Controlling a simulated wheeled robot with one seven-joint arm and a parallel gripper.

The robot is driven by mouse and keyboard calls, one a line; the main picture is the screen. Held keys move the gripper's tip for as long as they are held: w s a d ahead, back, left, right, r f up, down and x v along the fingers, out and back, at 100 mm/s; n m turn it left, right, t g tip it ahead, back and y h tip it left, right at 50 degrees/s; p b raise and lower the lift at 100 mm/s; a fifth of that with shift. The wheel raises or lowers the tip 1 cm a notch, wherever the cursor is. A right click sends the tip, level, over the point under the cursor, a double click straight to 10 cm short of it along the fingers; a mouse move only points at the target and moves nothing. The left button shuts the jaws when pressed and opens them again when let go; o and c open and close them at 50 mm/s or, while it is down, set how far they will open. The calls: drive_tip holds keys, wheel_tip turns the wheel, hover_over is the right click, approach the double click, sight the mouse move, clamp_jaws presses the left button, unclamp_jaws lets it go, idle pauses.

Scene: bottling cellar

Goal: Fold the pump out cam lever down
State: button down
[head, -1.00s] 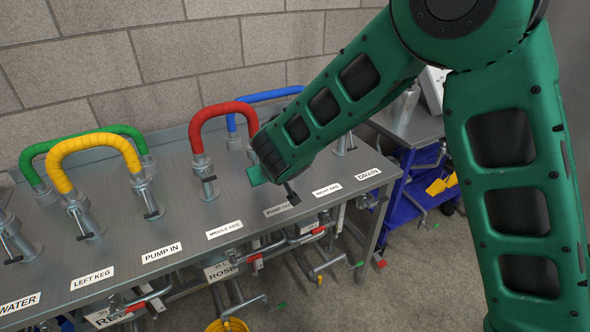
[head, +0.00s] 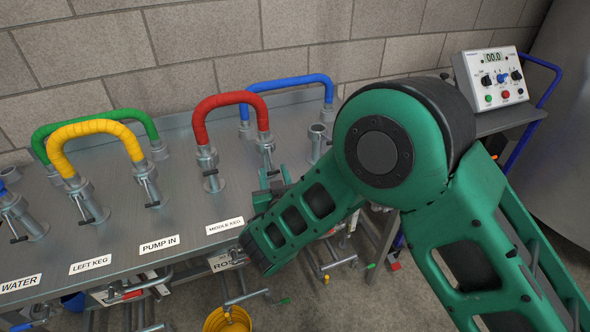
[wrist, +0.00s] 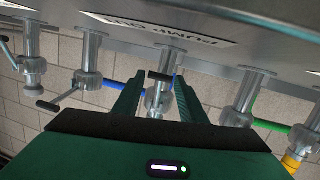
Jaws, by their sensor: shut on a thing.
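The pump out cam lever, with a black grip (wrist: 160,76), sits at the metal coupling post behind the PUMP OUT label (wrist: 158,27). In the wrist view the label is upside down and the lever lies between my two green fingers. My gripper (wrist: 158,98) is shut on the lever; the exact contact is hard to see. In the head view my gripper (head: 274,178) is just in front of the post (head: 265,140) at the red hose's right end. My arm hides the PUMP OUT label there.
The red hose (head: 232,98) arches over the steel bench (head: 185,215), with the blue hose (head: 290,84) behind it. Neighbouring posts with levers stand on both sides. Yellow (head: 100,128) and green (head: 105,113) hoses are at left. A control box (head: 495,78) stands at right.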

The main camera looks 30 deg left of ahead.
drive_tip(key=shift+w+d+f, duration=0.25)
drive_tip(key=shift+w+d, duration=0.1)
drive_tip(key=shift+w, duration=0.3)
drive_tip(key=c, duration=1.3)
unclamp_jaws()
drive_tip(key=shift+s+a+r+t, duration=0.15)
drive_tip(key=shift+s+a+t, duration=0.1)
drive_tip(key=shift+a+t, duration=0.05)
drive_tip(key=v, duration=1)
drive_tip(key=shift+s+d, duration=0.2)
drive_tip(key=shift+d, duration=0.15)
drive_tip(key=shift+w+r, duration=0.1)
